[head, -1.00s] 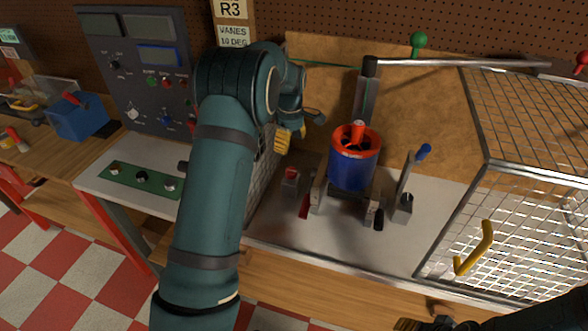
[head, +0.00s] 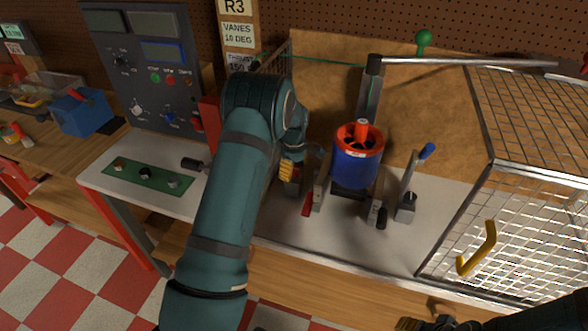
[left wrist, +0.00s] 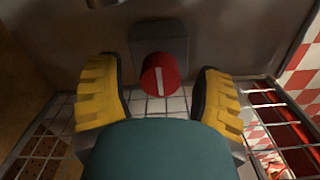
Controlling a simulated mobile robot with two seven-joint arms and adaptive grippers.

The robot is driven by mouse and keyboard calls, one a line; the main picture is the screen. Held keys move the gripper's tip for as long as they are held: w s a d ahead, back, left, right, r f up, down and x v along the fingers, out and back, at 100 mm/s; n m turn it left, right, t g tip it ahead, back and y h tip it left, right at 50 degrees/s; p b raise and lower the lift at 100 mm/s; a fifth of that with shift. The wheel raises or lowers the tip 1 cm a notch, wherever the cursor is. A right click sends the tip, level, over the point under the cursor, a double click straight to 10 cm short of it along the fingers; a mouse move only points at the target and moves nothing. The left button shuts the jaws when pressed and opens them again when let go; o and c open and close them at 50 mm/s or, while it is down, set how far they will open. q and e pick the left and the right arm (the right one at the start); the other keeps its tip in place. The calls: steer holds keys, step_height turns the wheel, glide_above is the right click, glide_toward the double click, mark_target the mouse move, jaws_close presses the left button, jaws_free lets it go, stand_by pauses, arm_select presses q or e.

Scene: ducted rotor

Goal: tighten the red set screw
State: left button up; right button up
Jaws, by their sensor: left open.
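The red set screw (left wrist: 160,76) shows in the left wrist view as a round red head with a white line across it, on a grey block (left wrist: 158,42). My left gripper (left wrist: 160,88) is open, its yellow fingers on either side of the red head with a gap at each side. My right gripper (head: 432,322) is partly cut off at the bottom edge.
A wire cage with a yellow handle (head: 477,249) stands at the right. A control panel (head: 150,75) stands at the left.

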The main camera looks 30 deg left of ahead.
arm_select(q)
jaws_close()
steer(key=shift+m, duration=0.5)
steer(key=m+b, duration=0.1)
steer(key=m, duration=0.2)
steer(key=shift+b, duration=0.35)
steer(key=m+b, duration=0.1)
steer(key=m, duration=0.4)
steer(key=m+b, duration=0.1)
steer(key=m, duration=0.3)
steer(key=shift+m, duration=0.3)
steer(key=shift+w+m, duration=0.1)
steer(key=shift+m, duration=2.1)
